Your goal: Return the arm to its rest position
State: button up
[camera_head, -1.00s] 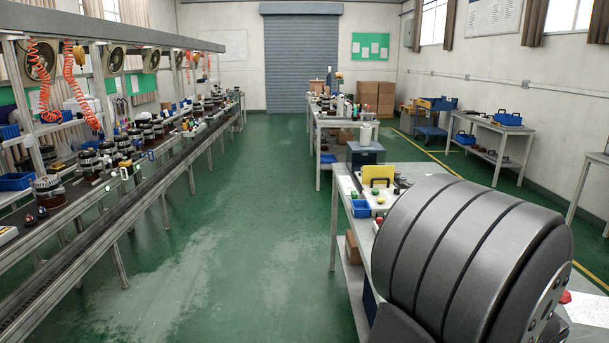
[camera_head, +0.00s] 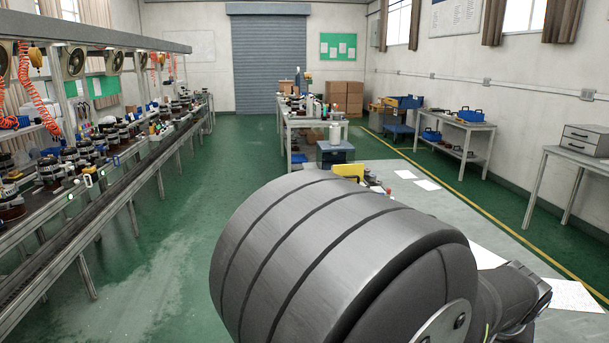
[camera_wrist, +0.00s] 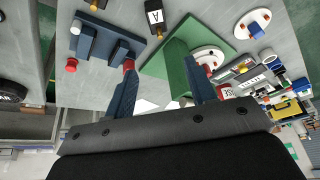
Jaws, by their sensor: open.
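My gripper (camera_wrist: 160,68) shows in the wrist view with its two dark blue fingers apart. I see nothing held between them. Beyond the fingers are a grey bench top (camera_wrist: 88,98) and a green plate (camera_wrist: 160,66), partly hidden by the right finger. The view is steeply tilted, so I cannot tell how far the fingers are from the bench. In the head view a large grey rounded link of my arm fills the lower middle and hides part of the bench. The gripper fingers do not show there.
The wrist view shows a blue block fixture (camera_wrist: 97,38), a red knob (camera_wrist: 71,65) and a yellow case (camera_wrist: 286,110). In the head view the near bench (camera_head: 440,205) carries papers. The conveyor line (camera_head: 100,205) runs along the left. Green floor (camera_head: 200,190) between is clear.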

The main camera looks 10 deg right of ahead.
jog(key=x, duration=1.2)
jog(key=shift+a+f, duration=0.15)
jog(key=r, duration=0.5)
jog(key=shift+s, duration=0.35)
jog(key=s+d+r, duration=0.1)
jog(key=s+r, duration=0.6)
jog(key=s, duration=0.4)
jog(key=s+d+m+g+h, duration=0.1)
jog(key=s+d+m+g, duration=0.1)
jog(key=s+d+m, duration=0.55)
jog(key=w+d+f, duration=0.2)
jog(key=w+f, duration=0.3)
jog(key=w, duration=0.6)
jog(key=shift+d+f+n+h, duration=0.25)
jog(key=shift+f+n+h, duration=0.05)
jog(key=shift+f+n, duration=0.05)
jog(key=shift+s, duration=0.1)
